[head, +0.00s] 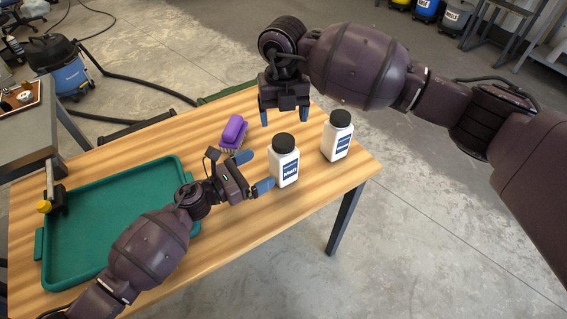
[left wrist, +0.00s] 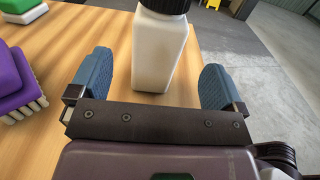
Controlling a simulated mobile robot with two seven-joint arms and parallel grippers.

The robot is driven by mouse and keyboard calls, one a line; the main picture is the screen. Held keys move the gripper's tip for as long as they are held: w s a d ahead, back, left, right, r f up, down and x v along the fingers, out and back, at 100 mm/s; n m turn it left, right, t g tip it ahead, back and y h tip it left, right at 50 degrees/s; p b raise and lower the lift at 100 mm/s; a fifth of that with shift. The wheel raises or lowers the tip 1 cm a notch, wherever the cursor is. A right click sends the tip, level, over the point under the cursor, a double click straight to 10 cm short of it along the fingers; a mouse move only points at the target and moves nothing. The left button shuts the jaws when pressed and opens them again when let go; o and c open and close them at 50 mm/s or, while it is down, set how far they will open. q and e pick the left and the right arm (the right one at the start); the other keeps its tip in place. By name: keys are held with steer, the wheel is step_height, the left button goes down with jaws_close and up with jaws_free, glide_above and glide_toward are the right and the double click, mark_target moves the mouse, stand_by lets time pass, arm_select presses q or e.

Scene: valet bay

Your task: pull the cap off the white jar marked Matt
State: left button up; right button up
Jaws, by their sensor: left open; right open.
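Two white jars with black caps and blue labels stand upright on the wooden table (head: 330,185). The label on the nearer white jar (head: 284,166) appears to read Matt; its black cap (head: 283,143) is on. The other jar (head: 337,140) stands behind and to the right, also capped. My left gripper (head: 255,172) is open at the nearer jar's left side. My right gripper (head: 285,115) is open and empty, pointing down behind the jars.
A purple brush (head: 234,130) lies left of the nearer jar, behind my left gripper. A green tray (head: 120,185) takes up the table's left part, with a yellow and black tool (head: 48,203) at its left edge. The table's right edge is near the farther jar.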

mark_target(273, 160)
arm_select(q)
steer(key=x, duration=0.7)
steer(key=shift+w+d+f, duration=0.1)
steer(key=shift+w, duration=0.1)
arm_select(e)
steer(key=shift+w, duration=0.1)
steer(key=shift+f, duration=0.1)
